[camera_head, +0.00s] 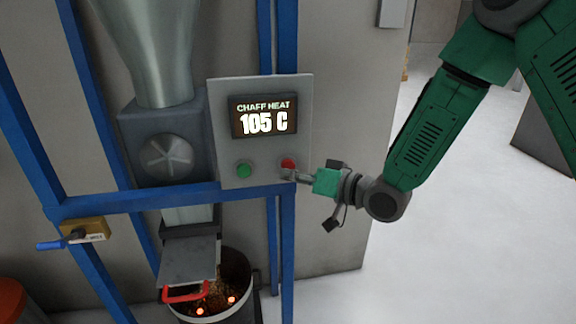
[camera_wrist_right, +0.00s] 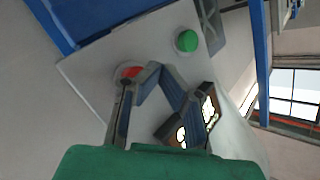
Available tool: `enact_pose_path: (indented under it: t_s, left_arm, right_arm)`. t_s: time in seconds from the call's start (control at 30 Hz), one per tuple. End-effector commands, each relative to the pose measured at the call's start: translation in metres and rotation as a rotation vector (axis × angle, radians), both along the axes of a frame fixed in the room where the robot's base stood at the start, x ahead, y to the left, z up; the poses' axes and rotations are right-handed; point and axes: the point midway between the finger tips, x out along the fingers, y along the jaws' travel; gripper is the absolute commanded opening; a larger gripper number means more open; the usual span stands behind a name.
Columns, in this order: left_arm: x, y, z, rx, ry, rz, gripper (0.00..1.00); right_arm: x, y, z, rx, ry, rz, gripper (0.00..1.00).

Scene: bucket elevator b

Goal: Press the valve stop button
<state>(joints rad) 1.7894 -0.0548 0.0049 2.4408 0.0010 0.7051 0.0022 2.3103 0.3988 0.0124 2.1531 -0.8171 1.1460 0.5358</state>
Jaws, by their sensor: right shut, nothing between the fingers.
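A grey control panel (camera_head: 223,133) with a lit display (camera_head: 264,116) reading "CHAFF HEAT 105 C" is mounted on the blue frame. A green button (camera_head: 244,170) and a red button (camera_head: 288,163) sit below the display. My right gripper (camera_head: 291,175) is shut and empty, with its fingertips at the red button's lower edge. In the right wrist view the red button (camera_wrist_right: 131,72) is partly hidden behind the gripper's fingers (camera_wrist_right: 135,78), and the green button (camera_wrist_right: 187,41) is clear. I cannot tell whether the fingertips touch the red button. My left gripper is not in view.
Blue frame bars (camera_head: 150,202) run around the panel. A metal hopper (camera_head: 150,45) stands to the left. Below are a red-handled gate (camera_head: 188,262) and a bucket (camera_head: 237,280) with glowing pieces. A blue-handled lever (camera_head: 85,232) is at left. White floor at right is open.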

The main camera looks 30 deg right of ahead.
Motion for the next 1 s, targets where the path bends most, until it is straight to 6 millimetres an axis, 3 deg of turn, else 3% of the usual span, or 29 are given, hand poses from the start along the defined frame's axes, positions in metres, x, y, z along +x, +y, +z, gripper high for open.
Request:
enact_pose_path:
  t_s: [1.0]
  left_arm:
    - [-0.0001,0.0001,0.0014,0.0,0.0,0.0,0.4]
  right_arm:
    - [0.0094,-0.0013,0.0007,0.002,0.0,-0.001,0.0]
